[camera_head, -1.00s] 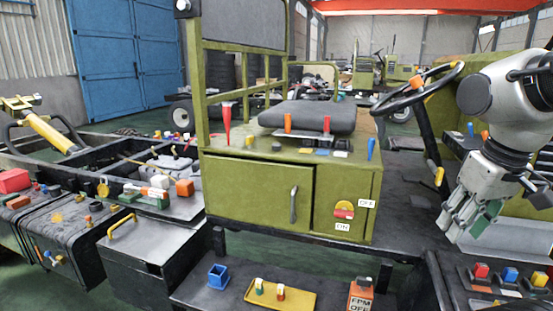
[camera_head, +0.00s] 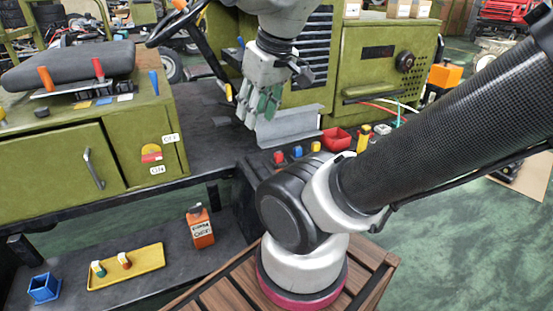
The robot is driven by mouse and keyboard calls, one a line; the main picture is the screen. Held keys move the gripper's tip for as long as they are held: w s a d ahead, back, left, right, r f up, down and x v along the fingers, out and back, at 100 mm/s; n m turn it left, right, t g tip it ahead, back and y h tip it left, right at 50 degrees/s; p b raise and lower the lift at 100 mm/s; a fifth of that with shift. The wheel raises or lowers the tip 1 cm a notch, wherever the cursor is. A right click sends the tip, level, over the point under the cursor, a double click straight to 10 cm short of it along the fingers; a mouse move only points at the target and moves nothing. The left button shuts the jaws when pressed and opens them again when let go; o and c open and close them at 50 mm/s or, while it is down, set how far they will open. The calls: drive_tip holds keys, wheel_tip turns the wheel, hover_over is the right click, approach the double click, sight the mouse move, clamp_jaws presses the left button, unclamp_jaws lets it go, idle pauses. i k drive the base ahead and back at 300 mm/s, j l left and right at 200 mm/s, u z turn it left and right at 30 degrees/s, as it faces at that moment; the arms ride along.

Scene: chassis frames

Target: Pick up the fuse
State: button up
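My gripper (camera_head: 256,118) hangs pointing down over the dark bench, near a grey metal bracket (camera_head: 289,126). Its green-padded fingers are seen at an angle, and I cannot tell whether they are open; no held object shows. Several small coloured blocks, red (camera_head: 278,157), blue (camera_head: 297,152) and yellow (camera_head: 315,147), sit in a row on a black box below it. A yellow tray (camera_head: 140,277) on the low shelf holds two small two-coloured pieces, green-and-white (camera_head: 98,268) and red-and-white (camera_head: 124,260). I cannot tell which of these is the fuse.
An orange labelled bottle (camera_head: 202,230) and a blue open cup (camera_head: 44,288) stand on the low shelf. A red bin (camera_head: 336,139) lies right of the bracket. A green cabinet (camera_head: 50,172) is left. My arm covers much of the right side.

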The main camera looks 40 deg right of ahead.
sight(316, 145)
drive_tip(key=z, duration=1.4)
